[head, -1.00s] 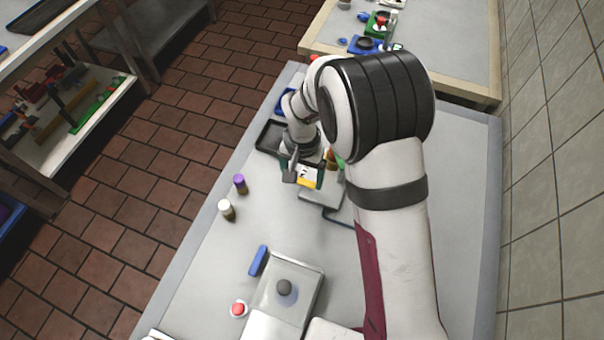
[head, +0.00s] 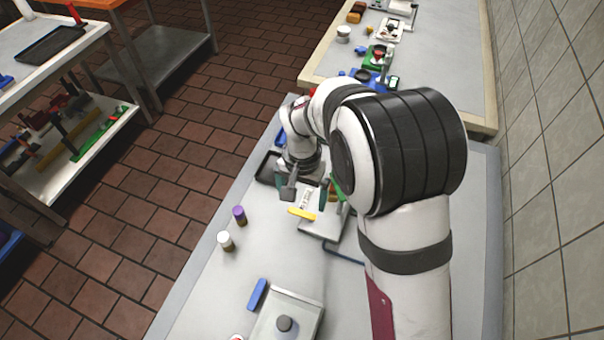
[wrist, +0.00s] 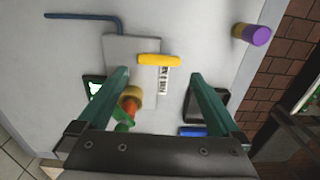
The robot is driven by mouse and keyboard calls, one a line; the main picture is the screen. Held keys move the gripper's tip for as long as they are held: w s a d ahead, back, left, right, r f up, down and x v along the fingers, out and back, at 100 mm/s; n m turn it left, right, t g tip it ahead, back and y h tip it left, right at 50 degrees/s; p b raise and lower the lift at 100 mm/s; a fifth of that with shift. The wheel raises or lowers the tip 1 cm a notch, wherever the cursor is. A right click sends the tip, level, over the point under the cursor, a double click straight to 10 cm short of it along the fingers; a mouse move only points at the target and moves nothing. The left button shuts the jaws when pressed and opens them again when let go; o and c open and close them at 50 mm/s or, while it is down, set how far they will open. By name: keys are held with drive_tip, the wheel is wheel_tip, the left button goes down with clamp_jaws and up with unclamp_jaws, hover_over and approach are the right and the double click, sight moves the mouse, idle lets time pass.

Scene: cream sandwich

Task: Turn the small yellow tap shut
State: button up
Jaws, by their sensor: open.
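The small yellow tap (head: 302,214) shows as a yellow bar handle on a light grey block (head: 322,227). In the wrist view the tap's yellow handle (wrist: 158,60) lies crosswise, at one end of a white marked strip (wrist: 164,81). My gripper (head: 301,192) is open above the block. In the wrist view its two green fingers (wrist: 160,76) stand wide apart, with the strip between them and the handle just beyond the tips. Nothing is held. I cannot tell the exact height of the fingertips above the handle.
A bent blue pipe (wrist: 85,16) runs to the block. An orange-and-green object (wrist: 128,103) stands close to the left finger. A black tray (wrist: 207,101) lies beside the right finger. A purple-capped bottle (head: 239,215) and a white-capped bottle (head: 225,240) stand near the table edge.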

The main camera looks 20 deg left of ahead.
sight(303, 213)
wheel_tip(303, 213, up, 11)
drive_tip(key=shift+d, duration=0.1)
idle(0.3)
